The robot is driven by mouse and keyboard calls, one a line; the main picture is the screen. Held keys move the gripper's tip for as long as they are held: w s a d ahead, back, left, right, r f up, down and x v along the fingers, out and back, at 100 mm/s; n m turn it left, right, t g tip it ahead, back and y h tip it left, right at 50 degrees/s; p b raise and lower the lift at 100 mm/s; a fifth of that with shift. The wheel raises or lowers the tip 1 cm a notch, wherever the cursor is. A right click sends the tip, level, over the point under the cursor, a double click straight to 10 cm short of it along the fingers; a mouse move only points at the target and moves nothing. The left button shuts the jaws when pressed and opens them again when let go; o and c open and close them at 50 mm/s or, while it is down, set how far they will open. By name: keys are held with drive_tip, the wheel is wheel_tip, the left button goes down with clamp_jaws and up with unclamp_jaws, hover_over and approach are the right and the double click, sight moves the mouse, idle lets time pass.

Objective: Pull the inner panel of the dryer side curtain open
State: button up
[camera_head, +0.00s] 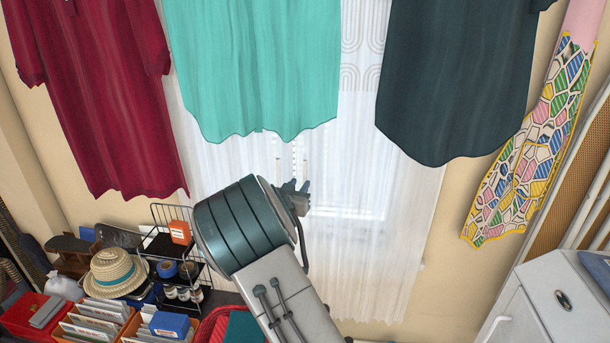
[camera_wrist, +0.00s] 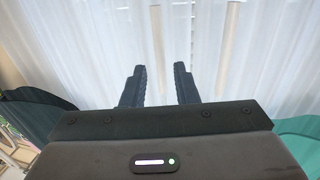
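White sheer curtains hang over a bright window behind the hanging clothes. The right curtain panel (camera_head: 372,265) hangs on the side of a white appliance or cabinet (camera_head: 540,300), which may be the dryer. The left curtain panel (camera_head: 222,160) is partly hidden by my arm and a turquoise garment. My gripper (camera_head: 297,188) is in front of the window near the gap between the panels. In the wrist view my gripper (camera_wrist: 160,68) is open, with two dark fingers apart and nothing between them. White curtain folds (camera_wrist: 190,35) lie beyond the fingertips; contact cannot be told.
A red shirt (camera_head: 105,90), a turquoise garment (camera_head: 255,65) and a dark garment (camera_head: 455,75) hang above and in front. A patterned cloth (camera_head: 530,150) hangs at right. A wire rack (camera_head: 175,255), straw hat (camera_head: 115,272) and bins crowd the lower left.

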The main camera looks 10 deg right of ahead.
sight(304, 178)
drive_tip(key=x, duration=0.6)
drive_tip(key=shift+p, duration=0.4)
clamp_jaws()
